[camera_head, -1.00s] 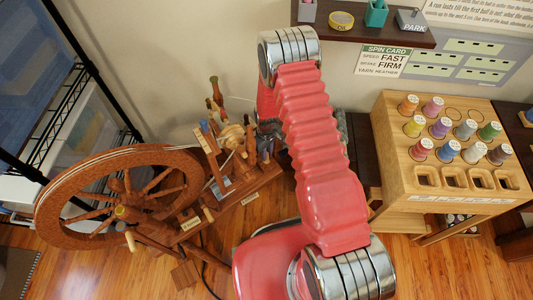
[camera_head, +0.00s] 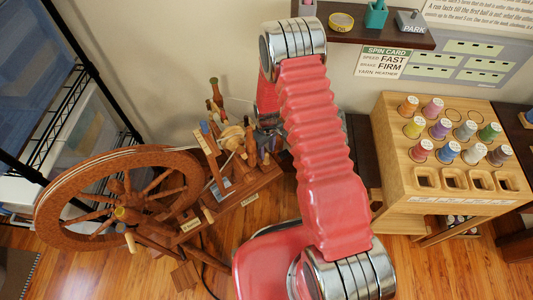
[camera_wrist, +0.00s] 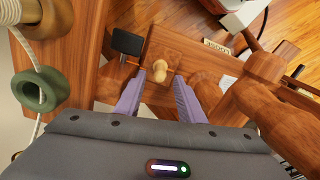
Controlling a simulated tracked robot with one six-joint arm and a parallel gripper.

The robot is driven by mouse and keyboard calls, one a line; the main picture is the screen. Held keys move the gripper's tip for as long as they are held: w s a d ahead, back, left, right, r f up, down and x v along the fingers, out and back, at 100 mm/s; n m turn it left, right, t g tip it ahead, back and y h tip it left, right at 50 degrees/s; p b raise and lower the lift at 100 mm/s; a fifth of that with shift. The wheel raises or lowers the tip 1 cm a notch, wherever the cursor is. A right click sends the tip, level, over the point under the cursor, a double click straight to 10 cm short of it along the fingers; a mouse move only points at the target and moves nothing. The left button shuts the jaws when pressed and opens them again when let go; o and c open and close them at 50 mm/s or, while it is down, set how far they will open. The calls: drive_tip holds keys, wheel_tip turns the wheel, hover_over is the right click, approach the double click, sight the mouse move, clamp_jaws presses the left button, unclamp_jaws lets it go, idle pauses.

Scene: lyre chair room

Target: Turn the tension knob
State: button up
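The wooden spinning wheel has a large spoked wheel (camera_head: 118,200) at left in the head view, with its upright parts (camera_head: 232,140) right of it. In the wrist view, a small pale wooden knob (camera_wrist: 160,70) stands on a brown wooden block (camera_wrist: 172,48); I take it for the tension knob. My gripper (camera_wrist: 160,80) is open, its two purple fingers on either side of the knob near their tips. There seems to be a gap on each side; I cannot tell whether either finger touches. In the head view the gripper is mostly hidden by my arm.
Turned wooden posts (camera_wrist: 265,75) stand close at right in the wrist view. A green ring (camera_wrist: 40,88) with a cord is close at left, and a dark square piece (camera_wrist: 127,43) is near the knob. A spool stand (camera_head: 440,145) is at right in the head view.

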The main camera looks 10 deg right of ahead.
wheel_tip(320, 180, up, 10)
idle(0.6)
drive_tip(key=shift+r, duration=0.1)
wheel_tip(320, 180, up, 15)
drive_tip(key=m+t, duration=0.1)
hover_over(267, 154)
drive_tip(key=s, duration=0.1)
drive_tip(key=s+r+m+t, duration=0.2)
drive_tip(key=s+r, duration=0.4)
drive_tip(key=r, duration=0.7)
drive_tip(key=s+r+m+t, duration=0.1)
drive_tip(key=s+r, duration=0.5)
drive_tip(key=s, duration=0.3)
drive_tip(key=s+r+m+t, duration=0.1)
drive_tip(key=s+r, duration=0.5)
drive_tip(key=s, duration=0.4)
drive_tip(key=shift+r+m+t, duration=0.2)
drive_tip(key=shift+m+t, duration=0.1)
drive_tip(key=shift+m, duration=0.1)
